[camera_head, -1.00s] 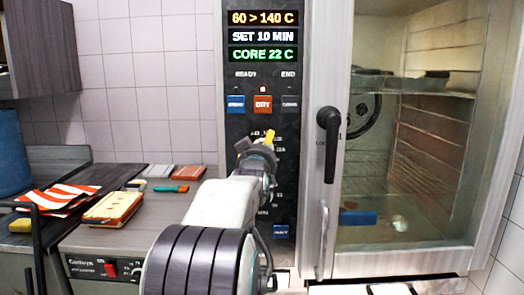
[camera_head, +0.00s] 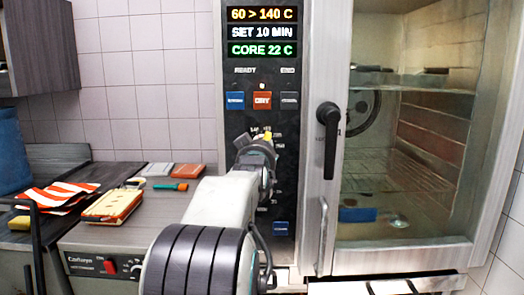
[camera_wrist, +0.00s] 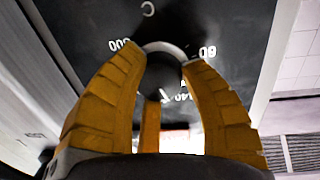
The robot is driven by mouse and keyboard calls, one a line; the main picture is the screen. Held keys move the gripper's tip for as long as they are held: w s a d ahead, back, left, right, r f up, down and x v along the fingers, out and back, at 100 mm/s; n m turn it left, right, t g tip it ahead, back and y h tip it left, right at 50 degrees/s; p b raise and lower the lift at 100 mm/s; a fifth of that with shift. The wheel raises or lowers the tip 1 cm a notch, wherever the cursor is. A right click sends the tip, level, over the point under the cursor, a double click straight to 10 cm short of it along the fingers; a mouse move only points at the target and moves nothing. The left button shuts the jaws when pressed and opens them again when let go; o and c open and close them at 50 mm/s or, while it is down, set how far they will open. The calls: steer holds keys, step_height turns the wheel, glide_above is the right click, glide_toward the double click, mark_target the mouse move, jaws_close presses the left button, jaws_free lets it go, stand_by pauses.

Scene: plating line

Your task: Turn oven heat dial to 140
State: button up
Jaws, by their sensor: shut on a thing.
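The oven heat dial (camera_wrist: 166,74) is a dark round knob with a pale ring on the black control panel (camera_head: 233,122). In the wrist view, my gripper (camera_wrist: 166,64) has its yellow fingers closed around the knob's sides. A white pointer mark (camera_wrist: 165,97) shows low on the knob, close to the upside-down 140 label (camera_wrist: 184,97). In the head view, my gripper (camera_head: 266,137) is at the panel and my arm hides the dial. The top display (camera_head: 262,14) reads 60 > 140 C.
The glass oven door (camera_head: 400,150) with its black handle (camera_head: 328,130) is shut, just right of the panel. Blue and red buttons (camera_head: 262,100) sit above the dial. A striped cloth (camera_head: 55,197) and small items lie on the left counter (camera_head: 150,225).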

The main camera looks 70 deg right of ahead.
steer(key=b, duration=0.2)
steer(key=shift+b, duration=0.3)
steer(key=shift+r+n, duration=0.3)
steer(key=o, duration=0.7)
steer(key=shift+w, duration=0.1)
steer(key=o, duration=0.5)
steer(key=shift+f, duration=0.2)
steer(key=shift+a, duration=0.1)
steer(key=v, duration=1.1)
steer(key=shift+a, duration=0.4)
